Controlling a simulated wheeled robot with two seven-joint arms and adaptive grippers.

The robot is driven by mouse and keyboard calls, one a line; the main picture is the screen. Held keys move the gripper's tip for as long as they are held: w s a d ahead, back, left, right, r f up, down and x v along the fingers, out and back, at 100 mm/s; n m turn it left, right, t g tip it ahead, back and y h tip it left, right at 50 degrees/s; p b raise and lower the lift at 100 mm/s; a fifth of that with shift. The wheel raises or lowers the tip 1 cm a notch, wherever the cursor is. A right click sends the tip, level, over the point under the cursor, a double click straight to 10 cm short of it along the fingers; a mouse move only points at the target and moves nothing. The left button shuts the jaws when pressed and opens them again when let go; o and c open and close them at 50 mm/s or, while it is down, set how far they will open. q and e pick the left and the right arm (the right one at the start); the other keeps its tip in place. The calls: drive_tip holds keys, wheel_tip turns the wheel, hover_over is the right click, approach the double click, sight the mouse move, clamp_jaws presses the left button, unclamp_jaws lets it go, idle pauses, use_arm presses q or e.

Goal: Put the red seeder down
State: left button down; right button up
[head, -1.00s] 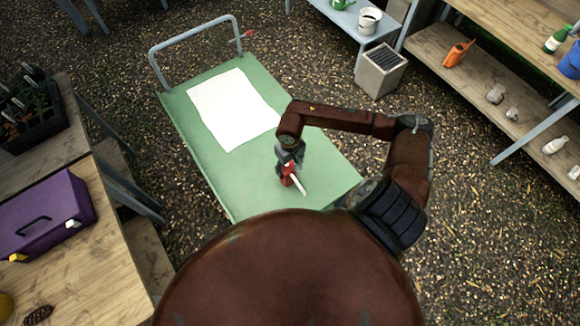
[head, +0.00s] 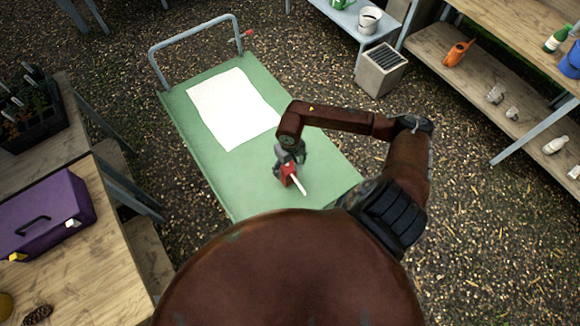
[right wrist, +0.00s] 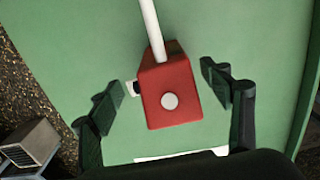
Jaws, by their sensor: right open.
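The red seeder (head: 289,173) with its white spout rests on the near part of the green cart top (head: 250,178). It also shows in the right wrist view (right wrist: 170,95), with a white round knob on its face and the white tube pointing up in the picture. My right gripper (head: 291,158) is over the seeder. In the right wrist view its two fingers (right wrist: 168,88) are spread on either side of the seeder, with a gap on both sides. My left gripper is not in view.
A white sheet (head: 232,108) lies on the cart beyond the seeder. The cart's grey handle (head: 197,32) stands at the far end. A bench with a purple case (head: 42,218) is at the left. A slatted grey box (head: 380,70) and shelves stand at the right.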

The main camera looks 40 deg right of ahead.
wheel_tip(320, 180, up, 12)
drive_tip(key=shift+b, duration=0.3)
drive_tip(key=shift+r, duration=0.1)
